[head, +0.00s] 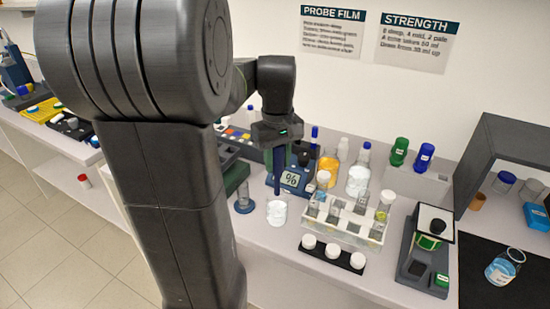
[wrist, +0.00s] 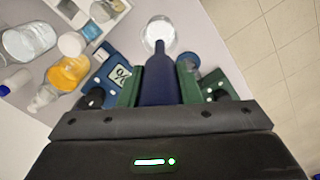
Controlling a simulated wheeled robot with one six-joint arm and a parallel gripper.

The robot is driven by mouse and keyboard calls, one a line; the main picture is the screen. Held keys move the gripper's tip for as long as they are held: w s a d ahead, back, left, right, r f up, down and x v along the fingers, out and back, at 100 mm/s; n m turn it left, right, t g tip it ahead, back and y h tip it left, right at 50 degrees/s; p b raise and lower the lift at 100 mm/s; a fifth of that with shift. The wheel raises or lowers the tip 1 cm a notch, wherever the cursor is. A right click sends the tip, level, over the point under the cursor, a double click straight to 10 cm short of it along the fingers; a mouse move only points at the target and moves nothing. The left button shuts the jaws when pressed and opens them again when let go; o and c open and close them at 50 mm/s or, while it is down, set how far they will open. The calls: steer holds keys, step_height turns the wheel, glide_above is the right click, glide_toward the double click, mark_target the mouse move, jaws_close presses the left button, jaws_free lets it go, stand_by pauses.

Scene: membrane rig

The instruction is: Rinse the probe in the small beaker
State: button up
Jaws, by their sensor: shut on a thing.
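The probe (head: 277,178) is a dark blue upright rod with a thin tip. My gripper (head: 278,150) is shut on it and holds it tip down; the probe also shows between the green fingers in the wrist view (wrist: 160,85). The small beaker (head: 277,213), clear with pale contents, stands on the bench under the probe. In the head view the tip appears just above the beaker's rim. In the wrist view the tip overlaps the near edge of the beaker (wrist: 158,34). I cannot tell whether the tip is inside the rim.
A blue meter showing "%" (head: 291,179) stands close behind. A blue-based cylinder (head: 244,200) is left of the beaker. An orange bottle (head: 327,168) stands behind.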

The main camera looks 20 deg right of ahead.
mark_target(277, 194)
steer(key=shift+f+b, duration=2.65)
steer(key=shift+f, duration=1.8)
steer(key=shift+r, duration=0.1)
step_height(277, 194, up, 10)
steer(key=p, duration=0.8)
steer(key=shift+p, duration=0.4)
steer(key=shift+f, duration=0.25)
